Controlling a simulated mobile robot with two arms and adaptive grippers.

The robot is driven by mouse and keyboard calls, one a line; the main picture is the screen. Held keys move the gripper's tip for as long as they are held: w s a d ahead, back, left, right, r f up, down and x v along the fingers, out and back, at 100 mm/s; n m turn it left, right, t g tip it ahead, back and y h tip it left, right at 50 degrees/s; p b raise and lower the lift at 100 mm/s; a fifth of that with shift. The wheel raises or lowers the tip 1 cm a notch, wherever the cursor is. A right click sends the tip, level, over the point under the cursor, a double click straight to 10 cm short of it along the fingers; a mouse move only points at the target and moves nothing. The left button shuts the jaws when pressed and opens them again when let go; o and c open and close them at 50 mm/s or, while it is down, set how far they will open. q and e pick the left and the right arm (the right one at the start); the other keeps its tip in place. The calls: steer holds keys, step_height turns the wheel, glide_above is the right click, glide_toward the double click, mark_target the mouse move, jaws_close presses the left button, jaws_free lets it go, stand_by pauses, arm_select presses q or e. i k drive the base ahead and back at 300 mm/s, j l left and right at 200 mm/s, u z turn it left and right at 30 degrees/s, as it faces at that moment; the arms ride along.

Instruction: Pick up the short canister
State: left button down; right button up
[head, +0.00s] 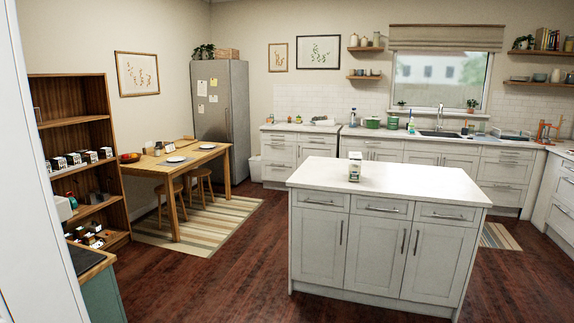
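Several pale canisters (364,42) of differing heights stand on the upper small wall shelf left of the window. A small white, green and dark container (355,166) stands upright on the white island top, near its back left part. It is too small to tell whether either of these is the short canister. Neither of my grippers is in view.
The white island (385,240) stands front right, its top otherwise clear. A wooden bookcase (76,125) with several small boxes is at left. A table (185,158) with stools stands behind it. Open floor (235,260) lies between the bookcase and island.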

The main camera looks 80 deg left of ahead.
mark_target(354, 164)
steer(key=i+j+u, duration=0.1)
steer(key=j+u, duration=0.2)
steer(key=u, duration=0.15)
steer(key=i+j+u, duration=0.1)
steer(key=j+u, duration=0.2)
steer(key=u, duration=0.2)
steer(key=i+j+u, duration=0.15)
steer(key=u, duration=0.3)
steer(key=i+j+u, duration=0.2)
steer(key=u, duration=0.25)
